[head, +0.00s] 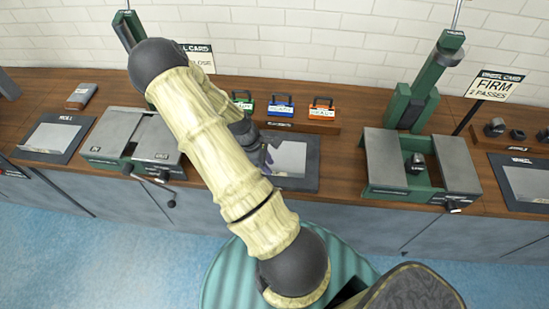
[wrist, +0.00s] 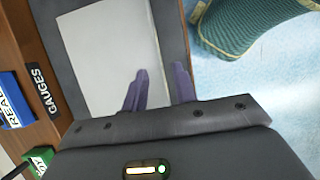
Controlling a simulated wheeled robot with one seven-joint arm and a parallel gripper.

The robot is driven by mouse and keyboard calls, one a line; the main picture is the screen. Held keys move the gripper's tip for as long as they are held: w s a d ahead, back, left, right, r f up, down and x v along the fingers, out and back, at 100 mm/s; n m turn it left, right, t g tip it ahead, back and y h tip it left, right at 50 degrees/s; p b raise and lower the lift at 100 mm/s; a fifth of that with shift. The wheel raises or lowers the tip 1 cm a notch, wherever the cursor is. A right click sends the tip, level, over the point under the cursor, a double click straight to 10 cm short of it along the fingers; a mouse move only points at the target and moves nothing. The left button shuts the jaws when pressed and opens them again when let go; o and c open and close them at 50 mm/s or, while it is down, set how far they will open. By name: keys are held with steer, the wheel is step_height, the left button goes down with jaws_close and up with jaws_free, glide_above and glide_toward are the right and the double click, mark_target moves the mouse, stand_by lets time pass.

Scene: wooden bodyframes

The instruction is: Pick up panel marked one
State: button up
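No panel clearly reads "one". A pale flat panel (head: 290,158) lies on a dark tray (head: 297,184) at the middle of the bench; it also shows in the wrist view (wrist: 105,45). Another pale panel (head: 48,138) lies on a dark tray at the left; that tray's small label is hard to read. A third pale panel (head: 527,184) lies on a tray at the right edge. My gripper (wrist: 160,72) is open and empty, its purple fingers apart over the middle tray. In the head view my arm partly hides it.
Grey-topped green fixtures stand left (head: 130,137) and right (head: 422,165) of the middle tray. Green, blue (head: 281,106) and orange (head: 321,108) tagged blocks stand behind it. A card reading FIRM (head: 495,86) stands at the right. Blue floor lies in front.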

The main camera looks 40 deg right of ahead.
steer(key=shift+x, duration=1.55)
steer(key=shift+w, duration=0.1)
jaws_close()
